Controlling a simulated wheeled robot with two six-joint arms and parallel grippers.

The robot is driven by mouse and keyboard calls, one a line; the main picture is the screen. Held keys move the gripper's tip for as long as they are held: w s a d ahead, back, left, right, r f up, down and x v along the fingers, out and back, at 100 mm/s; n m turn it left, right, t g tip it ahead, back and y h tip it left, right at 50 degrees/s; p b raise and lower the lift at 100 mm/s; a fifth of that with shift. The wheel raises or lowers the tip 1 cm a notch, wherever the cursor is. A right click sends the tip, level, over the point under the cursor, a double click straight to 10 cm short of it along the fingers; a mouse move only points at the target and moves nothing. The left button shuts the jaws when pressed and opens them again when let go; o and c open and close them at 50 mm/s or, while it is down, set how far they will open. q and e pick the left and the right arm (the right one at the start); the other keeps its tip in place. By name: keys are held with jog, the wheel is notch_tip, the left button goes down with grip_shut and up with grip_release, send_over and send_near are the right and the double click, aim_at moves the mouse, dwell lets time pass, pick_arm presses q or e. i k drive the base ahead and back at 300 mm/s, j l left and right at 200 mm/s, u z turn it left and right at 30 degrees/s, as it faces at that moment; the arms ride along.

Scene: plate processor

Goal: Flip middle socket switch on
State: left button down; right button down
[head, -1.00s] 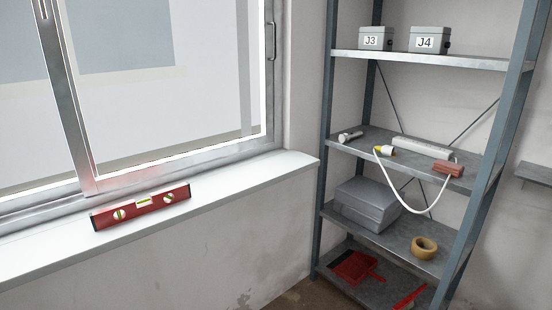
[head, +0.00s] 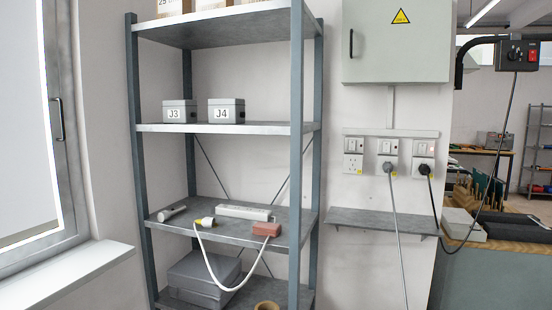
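A row of wall sockets sits under a grey cabinet in the head view, to the right of the shelf unit. The middle socket (head: 388,157) has a grey plug in its lower part, with a grey cable hanging down. Its switch (head: 386,146) is in the upper part and is too small to read as on or off. The left socket (head: 353,157) has no plug. The right socket (head: 423,158) has a black plug and cable, and a small reddish light shows by its switch. Neither of my grippers is in view.
A metal shelf unit (head: 222,128) with boxes, a power strip (head: 244,212) and a torch stands left of the sockets. A narrow wall shelf (head: 382,221) juts out below them. A grey cabinet (head: 397,42) hangs above. A control box (head: 517,55) on an arm is at the upper right.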

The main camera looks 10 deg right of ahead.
aim_at(385, 145)
jog(key=i+l+z, duration=0.15)
jog(key=z, duration=0.7)
jog(key=i+l+u, duration=0.2)
jog(key=i, duration=0.3)
jog(key=i+u, duration=0.15)
jog(key=i, duration=0.35)
jog(key=i+l+u, duration=0.2)
jog(key=i, duration=0.3)
